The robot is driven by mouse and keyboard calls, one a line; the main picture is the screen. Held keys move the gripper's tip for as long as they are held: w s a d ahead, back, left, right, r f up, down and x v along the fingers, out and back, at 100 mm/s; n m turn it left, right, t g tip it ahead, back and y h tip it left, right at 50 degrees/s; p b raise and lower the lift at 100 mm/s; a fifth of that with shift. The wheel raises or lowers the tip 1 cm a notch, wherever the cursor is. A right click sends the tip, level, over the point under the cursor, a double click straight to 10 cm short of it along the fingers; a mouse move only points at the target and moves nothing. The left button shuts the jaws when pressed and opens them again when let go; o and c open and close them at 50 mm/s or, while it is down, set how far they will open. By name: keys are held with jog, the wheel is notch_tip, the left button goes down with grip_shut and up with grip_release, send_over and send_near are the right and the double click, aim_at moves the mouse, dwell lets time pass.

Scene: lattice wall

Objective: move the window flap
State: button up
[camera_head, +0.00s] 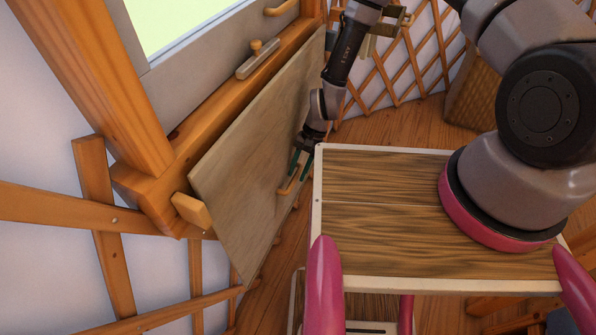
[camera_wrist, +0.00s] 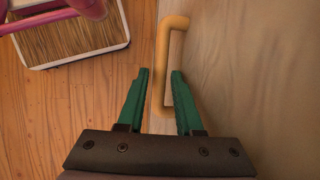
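The window flap (camera_head: 262,150) is a flat grey-brown wooden panel hanging tilted below the window sill. Its pale wooden bar handle (camera_head: 290,183) sits on the face toward my gripper. In the wrist view, the flap (camera_wrist: 255,65) fills the right side, and the handle (camera_wrist: 163,60) runs up the middle. My gripper (camera_head: 298,162) is at the handle with its green fingers apart. In the wrist view, my gripper (camera_wrist: 161,72) has one finger on either side of the handle bar. Both fingers look clear of the bar; how deep it sits between them is hard to tell.
The window frame (camera_head: 205,150) and sill are above and left of the flap, with a small wooden latch (camera_head: 257,60) on the frame. Lattice walls (camera_head: 400,60) stand behind and at lower left. My own wood-topped base is close on the right.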

jog(key=shift+f, duration=0.2)
grip_shut()
jog(key=shift+r, duration=0.1)
dwell(1.3)
